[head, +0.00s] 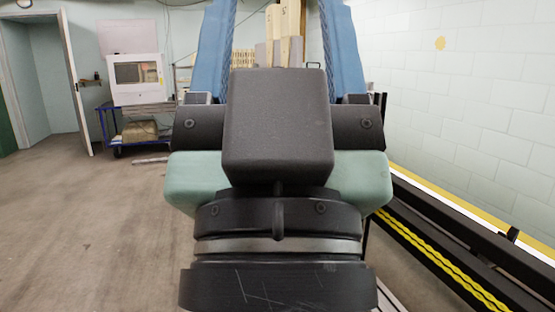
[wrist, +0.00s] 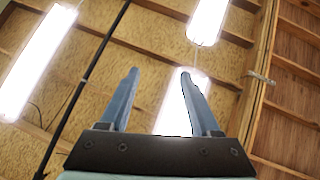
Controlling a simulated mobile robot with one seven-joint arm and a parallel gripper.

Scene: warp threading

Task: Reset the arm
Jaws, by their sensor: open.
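My gripper (wrist: 158,72) points up at the ceiling in the wrist view, its two blue fingers apart with nothing between them. In the head view the dark palm and blue fingers fill the middle close to the camera. The fingertips run out at the top edge there. No thread or loose task object shows in either view. The gripper and wrist hide much of what lies behind them.
A white box-shaped machine (head: 138,80) is at the back left, by a blue cart (head: 118,135). Wooden boards (head: 290,20) stand behind the fingers. A black rail with yellow rope (head: 437,258) runs along the right wall. Floor at left (head: 80,220) is clear.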

